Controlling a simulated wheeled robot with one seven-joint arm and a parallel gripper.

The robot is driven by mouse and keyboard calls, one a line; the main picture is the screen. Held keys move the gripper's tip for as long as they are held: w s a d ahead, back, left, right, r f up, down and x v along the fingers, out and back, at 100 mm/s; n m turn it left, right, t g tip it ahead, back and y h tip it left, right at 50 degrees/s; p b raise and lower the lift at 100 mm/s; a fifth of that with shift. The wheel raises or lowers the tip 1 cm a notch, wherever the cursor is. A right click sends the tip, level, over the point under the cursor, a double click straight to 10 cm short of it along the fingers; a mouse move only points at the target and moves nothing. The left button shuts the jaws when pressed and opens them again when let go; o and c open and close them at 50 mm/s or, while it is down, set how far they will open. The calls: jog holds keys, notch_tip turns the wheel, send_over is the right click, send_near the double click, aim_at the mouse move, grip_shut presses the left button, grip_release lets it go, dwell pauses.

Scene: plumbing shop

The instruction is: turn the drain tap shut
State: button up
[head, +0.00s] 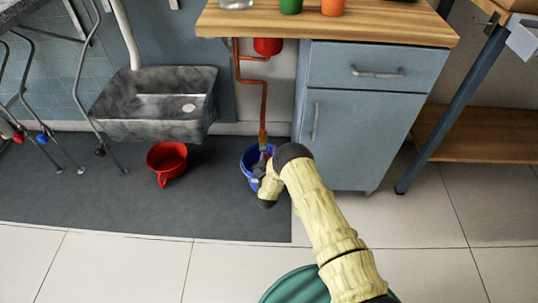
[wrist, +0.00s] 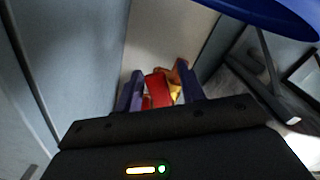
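The drain tap shows in the wrist view as a red handle (wrist: 157,90) with brass-coloured parts beside it. In the head view it is at the foot of the copper pipe (head: 264,105), mostly hidden by my gripper. My gripper (wrist: 160,92) has its two dark fingers apart, one on each side of the red handle; contact is not clear. In the head view my gripper (head: 261,168) is at the blue bucket (head: 247,180) below the pipe, partly covering it. The bucket's blue rim also shows in the wrist view (wrist: 275,14).
A blue-grey cabinet (head: 357,140) stands close to the right of the pipe, under a wooden worktop (head: 400,27). A red pot (head: 166,160) stands on the dark mat (head: 110,195) to the left, below a grey sink (head: 150,128). Open floor lies in front.

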jog(key=shift+c, duration=0.5)
grip_shut()
